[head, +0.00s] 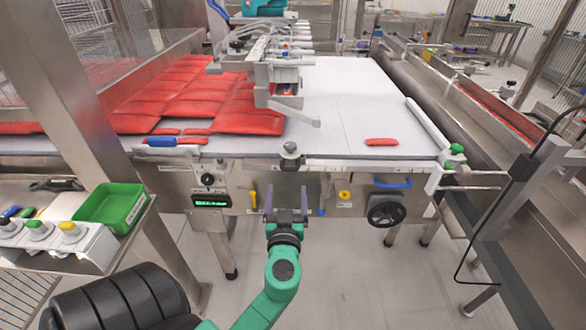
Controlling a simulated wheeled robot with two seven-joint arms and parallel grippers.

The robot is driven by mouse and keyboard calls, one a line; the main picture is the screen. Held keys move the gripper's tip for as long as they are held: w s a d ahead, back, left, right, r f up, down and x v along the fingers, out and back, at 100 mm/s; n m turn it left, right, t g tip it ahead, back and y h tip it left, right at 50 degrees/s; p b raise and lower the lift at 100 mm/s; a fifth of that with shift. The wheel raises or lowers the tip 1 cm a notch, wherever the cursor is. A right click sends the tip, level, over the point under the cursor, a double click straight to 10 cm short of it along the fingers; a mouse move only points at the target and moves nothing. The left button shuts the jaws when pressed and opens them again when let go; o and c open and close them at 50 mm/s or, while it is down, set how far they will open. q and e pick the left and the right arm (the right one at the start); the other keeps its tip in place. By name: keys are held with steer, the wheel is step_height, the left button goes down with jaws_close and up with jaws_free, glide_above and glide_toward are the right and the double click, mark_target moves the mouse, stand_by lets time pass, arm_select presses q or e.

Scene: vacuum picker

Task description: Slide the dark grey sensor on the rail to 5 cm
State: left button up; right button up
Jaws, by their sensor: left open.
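A grey sensor-like piece with a round top (290,150) stands on the front edge rail (345,163) of the conveyor, near the middle of the head view. I cannot read a scale on the rail at this size. My left gripper (286,191) is open and empty, its two purple fingers pointing up and away in front of the machine's front panel. It is below the grey piece and apart from it. My right gripper is not in view.
The front panel carries a black handwheel (386,214), a blue handle (392,183), a yellow lever (253,198) and a green display (211,201). Red packs (200,95) lie on the white belt (350,95). A green bin (111,206) stands at left.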

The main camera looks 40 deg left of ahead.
mark_target(291, 170)
arm_select(q)
steer(key=p+x, duration=0.2)
steer(key=x, duration=0.7)
steer(key=shift+w+a+r+p, duration=0.1)
steer(key=shift+w+r+p, duration=0.1)
steer(key=shift+p, duration=0.1)
steer(key=shift+w+a+f, duration=0.15)
steer(key=shift+w+f, duration=0.05)
jaws_close()
steer(key=shift+w+d+f+b, duration=0.15)
steer(key=shift+d+b, duration=0.1)
steer(key=shift+b, duration=0.2)
steer(key=w+d+b, duration=0.6)
steer(key=d+b, duration=0.2)
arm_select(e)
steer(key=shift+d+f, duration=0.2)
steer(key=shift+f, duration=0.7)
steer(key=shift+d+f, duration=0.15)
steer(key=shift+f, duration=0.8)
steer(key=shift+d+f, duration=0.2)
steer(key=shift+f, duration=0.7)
